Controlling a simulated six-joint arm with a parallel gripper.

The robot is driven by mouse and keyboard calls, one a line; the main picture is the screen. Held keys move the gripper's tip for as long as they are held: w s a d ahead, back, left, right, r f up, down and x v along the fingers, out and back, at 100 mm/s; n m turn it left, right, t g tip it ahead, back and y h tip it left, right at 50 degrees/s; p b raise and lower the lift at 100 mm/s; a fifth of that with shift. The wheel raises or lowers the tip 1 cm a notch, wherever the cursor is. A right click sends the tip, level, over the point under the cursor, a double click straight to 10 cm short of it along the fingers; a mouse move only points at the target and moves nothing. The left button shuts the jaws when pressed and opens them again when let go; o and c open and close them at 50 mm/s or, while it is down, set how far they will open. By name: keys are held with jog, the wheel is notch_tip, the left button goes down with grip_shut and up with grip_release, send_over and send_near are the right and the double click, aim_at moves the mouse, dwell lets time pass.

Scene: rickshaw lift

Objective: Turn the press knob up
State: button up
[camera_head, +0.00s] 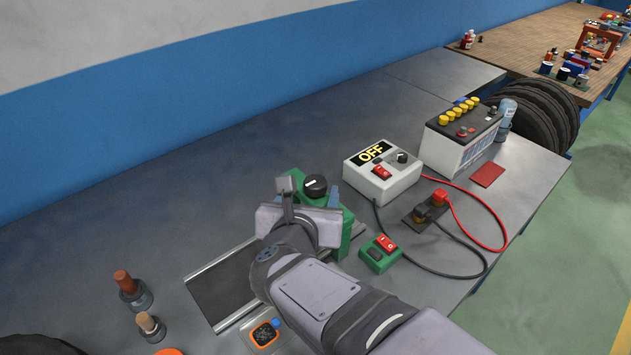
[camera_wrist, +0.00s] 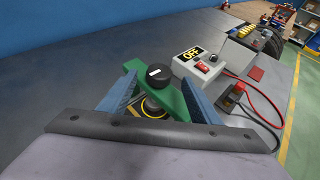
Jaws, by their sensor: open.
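The press knob is a round black cap with a white mark on top of the green press; it shows in the head view (camera_head: 315,187) and between my fingers in the wrist view (camera_wrist: 159,74). The green press (camera_head: 346,232) is partly hidden behind my wrist in the head view. My gripper (camera_wrist: 161,84) is open, with one blue-grey finger on each side of the knob in the wrist view. I cannot tell whether either finger touches the knob. In the head view my gripper (camera_head: 310,196) is at the press, and its fingers are partly hidden.
A white box reading OFF (camera_head: 382,171) stands right of the press, with a battery (camera_head: 458,142) beyond it. A green switch box (camera_head: 380,254) and red and black cables (camera_head: 505,235) lie nearer. The bench behind the press is clear.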

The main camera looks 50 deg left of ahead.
aim_at(315, 182)
jog(key=shift+p+x, duration=0.8)
jog(key=shift+x, duration=2.7)
jog(key=shift+f, duration=0.1)
jog(key=c, duration=1)
